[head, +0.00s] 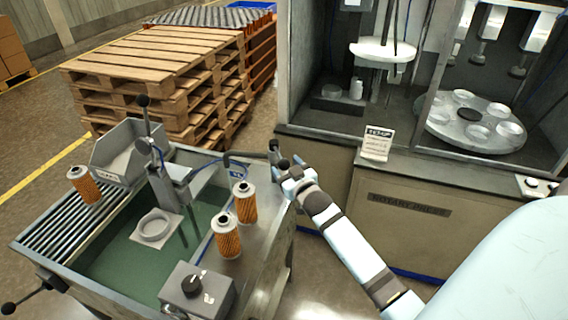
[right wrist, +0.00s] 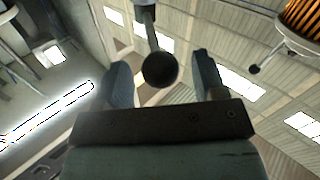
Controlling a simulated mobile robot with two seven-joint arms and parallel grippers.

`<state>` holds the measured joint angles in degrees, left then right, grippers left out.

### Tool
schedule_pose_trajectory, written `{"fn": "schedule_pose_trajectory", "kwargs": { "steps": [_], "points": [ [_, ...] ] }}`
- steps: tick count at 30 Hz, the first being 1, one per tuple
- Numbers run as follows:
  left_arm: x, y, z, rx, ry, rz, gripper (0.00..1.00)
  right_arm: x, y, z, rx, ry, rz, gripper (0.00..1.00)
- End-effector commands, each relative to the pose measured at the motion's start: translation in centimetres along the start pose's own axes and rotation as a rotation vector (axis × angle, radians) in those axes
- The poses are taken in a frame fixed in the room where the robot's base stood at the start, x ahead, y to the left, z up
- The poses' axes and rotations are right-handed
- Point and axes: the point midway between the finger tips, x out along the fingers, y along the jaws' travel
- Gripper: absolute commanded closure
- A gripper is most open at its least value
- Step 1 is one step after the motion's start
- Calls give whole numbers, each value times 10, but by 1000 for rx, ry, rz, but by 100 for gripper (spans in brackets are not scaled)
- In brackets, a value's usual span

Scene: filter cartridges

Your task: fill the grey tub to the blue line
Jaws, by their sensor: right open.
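The grey tub (head: 60,262) is at the lower left in the head view, with a green interior. A blue line (head: 205,246) shows along its right inner side. I cannot tell the liquid level against it. In the right wrist view a black ball knob (right wrist: 160,69) on a grey stem lies between the two fingers of the right gripper (right wrist: 160,85). The fingers are open and apart from the knob. My left gripper is out of view.
Orange filter cartridges (head: 227,238) stand on the tub's right ledge, and another (head: 84,184) on the left rack. A control box (head: 195,290) stands in front. Pallets (head: 165,75) are behind, the rotary press (head: 400,215) to the right.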

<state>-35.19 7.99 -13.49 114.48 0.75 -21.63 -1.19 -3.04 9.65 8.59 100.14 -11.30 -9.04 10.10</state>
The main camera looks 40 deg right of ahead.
Motion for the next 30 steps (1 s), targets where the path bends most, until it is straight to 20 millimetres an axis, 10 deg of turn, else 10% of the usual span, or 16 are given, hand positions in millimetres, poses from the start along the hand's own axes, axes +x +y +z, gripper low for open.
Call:
{"fn": "schedule_pose_trajectory", "kwargs": {
  "steps": [14, 23, 30],
  "points": [
    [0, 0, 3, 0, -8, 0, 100, 18, 0, 0, 0, 0, -1, 36],
    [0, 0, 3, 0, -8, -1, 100, 18, 0, 0, 0, 0, -1, 98],
    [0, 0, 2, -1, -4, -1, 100, 21, 1, 0, 1, 0, 5, 100]
  ]
}}
